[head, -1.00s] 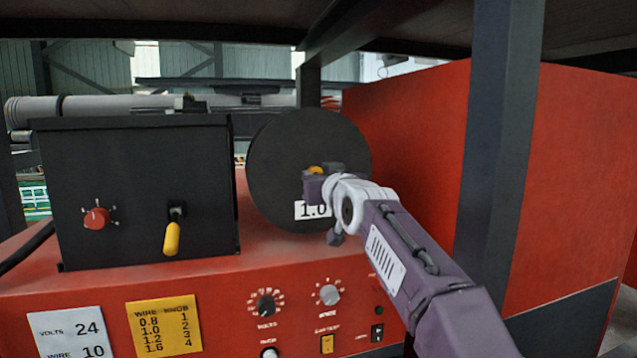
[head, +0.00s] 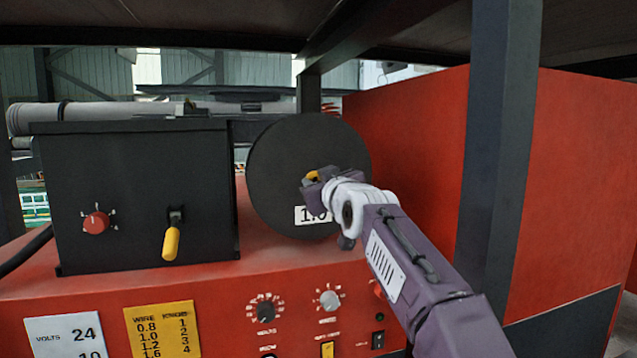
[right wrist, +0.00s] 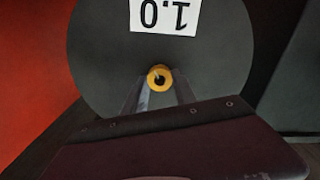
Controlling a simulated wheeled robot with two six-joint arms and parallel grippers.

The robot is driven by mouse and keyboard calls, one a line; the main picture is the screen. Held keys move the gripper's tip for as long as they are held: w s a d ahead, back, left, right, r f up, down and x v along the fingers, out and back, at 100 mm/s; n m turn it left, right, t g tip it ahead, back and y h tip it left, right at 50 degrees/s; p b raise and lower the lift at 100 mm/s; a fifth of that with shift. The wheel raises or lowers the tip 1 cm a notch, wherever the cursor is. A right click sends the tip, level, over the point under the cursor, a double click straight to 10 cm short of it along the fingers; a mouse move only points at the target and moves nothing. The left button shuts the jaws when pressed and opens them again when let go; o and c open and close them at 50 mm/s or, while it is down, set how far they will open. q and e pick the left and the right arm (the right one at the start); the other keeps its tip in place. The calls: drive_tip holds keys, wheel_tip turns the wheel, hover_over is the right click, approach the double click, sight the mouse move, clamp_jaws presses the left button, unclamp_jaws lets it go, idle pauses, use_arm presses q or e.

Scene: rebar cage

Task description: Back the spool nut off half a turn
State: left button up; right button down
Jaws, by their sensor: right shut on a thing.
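The black wire spool (head: 285,165) stands upright on the red machine, with a white label (head: 309,215) reading 1.0 on its face. The yellow spool nut (head: 311,176) sits at the spool's centre. In the right wrist view the nut (right wrist: 159,78) shows as a yellow ring with a dark middle, between my fingertips. My right gripper (head: 317,180) is shut on the nut, and it shows in the right wrist view (right wrist: 158,88) with a finger on each side of it. My left gripper is not in view.
A black box (head: 140,190) with a red knob (head: 96,221) and a yellow-handled lever (head: 171,240) stands left of the spool. The red front panel holds dials and switches. A dark post (head: 497,170) rises close right of my right arm; a dark shelf hangs above.

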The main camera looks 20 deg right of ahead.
drive_tip(key=c, duration=1.4)
unclamp_jaws()
drive_tip(key=shift+r, duration=0.15)
drive_tip(key=o, duration=0.4)
drive_tip(key=shift+s+f+b, duration=0.2)
drive_tip(key=shift+b, duration=0.1)
drive_tip(key=s+b, duration=0.4)
drive_tip(key=s, duration=0.4)
drive_tip(key=shift+s+d+r, duration=0.1)
drive_tip(key=shift+s+d, duration=0.05)
drive_tip(key=shift+s, duration=0.15)
drive_tip(key=shift+w, duration=0.1)
